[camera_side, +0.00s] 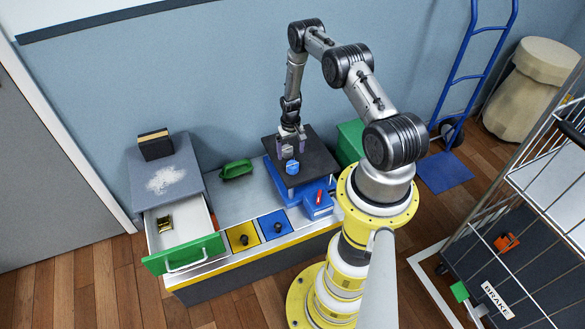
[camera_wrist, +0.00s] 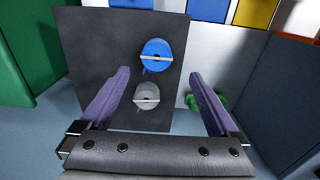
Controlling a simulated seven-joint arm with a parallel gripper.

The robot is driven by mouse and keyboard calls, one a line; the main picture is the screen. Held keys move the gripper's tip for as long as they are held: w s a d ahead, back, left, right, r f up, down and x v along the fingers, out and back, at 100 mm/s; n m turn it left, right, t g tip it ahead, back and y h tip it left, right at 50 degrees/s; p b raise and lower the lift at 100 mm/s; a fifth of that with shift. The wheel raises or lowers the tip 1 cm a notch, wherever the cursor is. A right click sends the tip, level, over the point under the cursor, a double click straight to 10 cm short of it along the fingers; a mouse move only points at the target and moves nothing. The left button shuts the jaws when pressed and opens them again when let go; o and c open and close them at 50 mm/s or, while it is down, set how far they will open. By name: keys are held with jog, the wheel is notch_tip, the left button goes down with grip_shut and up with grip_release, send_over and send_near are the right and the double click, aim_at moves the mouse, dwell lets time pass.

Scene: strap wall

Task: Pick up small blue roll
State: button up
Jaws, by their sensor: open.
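The small blue roll (camera_side: 292,167) stands on a dark square board (camera_side: 318,165) near its front edge. In the wrist view the blue roll (camera_wrist: 157,50) has a pale strip across it and lies ahead of the fingertips. A grey roll (camera_wrist: 147,96) sits close beside it, between my fingers in that picture; in the side view my gripper hides it. My gripper (camera_side: 293,153) points down above the board, behind the blue roll. In the wrist view my gripper (camera_wrist: 160,73) has its purple fingers wide apart, with nothing held.
The board rests on a blue base (camera_side: 285,187) on the bench. A blue box with a red top (camera_side: 318,203) stands in front of it. A green block (camera_side: 350,140) stands right.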

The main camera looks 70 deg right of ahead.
aim_at(292, 165)
notch_tip(292, 165, down, 3)
jog(key=shift+r, duration=0.1)
jog(key=shift+s+d+f, duration=0.1)
jog(key=shift+s+f, duration=0.05)
jog(key=shift+f, duration=1.25)
jog(key=shift+s+f, duration=0.15)
jog(key=shift+f, duration=1.2)
jog(key=c, duration=1.4)
jog(key=shift+c, duration=0.2)
jog(key=shift+r, duration=0.1)
